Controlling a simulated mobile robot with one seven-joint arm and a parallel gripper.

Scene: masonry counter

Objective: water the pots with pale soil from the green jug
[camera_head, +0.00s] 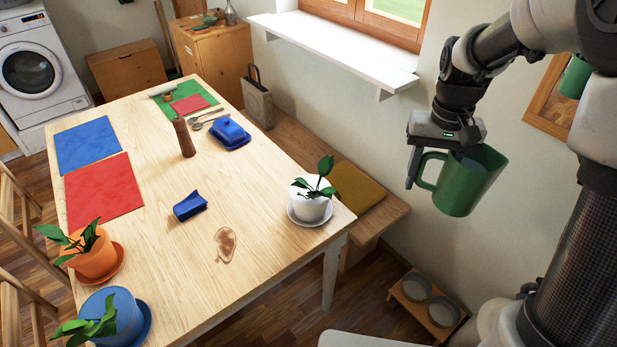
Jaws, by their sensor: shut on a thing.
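My gripper (436,168) is at the upper right, shut on the green jug (474,184) near its handle. A white pot (309,208) with a leafy plant stands on a saucer at the table's right corner. An orange pot (94,259) and a blue pot (121,317), each with a plant and saucer, stand at the near left. Leaves and small size keep me from telling the soil colours.
The wooden table (270,262) also holds a blue crumpled-looking item (189,206), a brown pepper mill (184,138), a blue butter dish (230,133) and flat mats. A bench (375,218) and window sill (335,48) line the wall.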

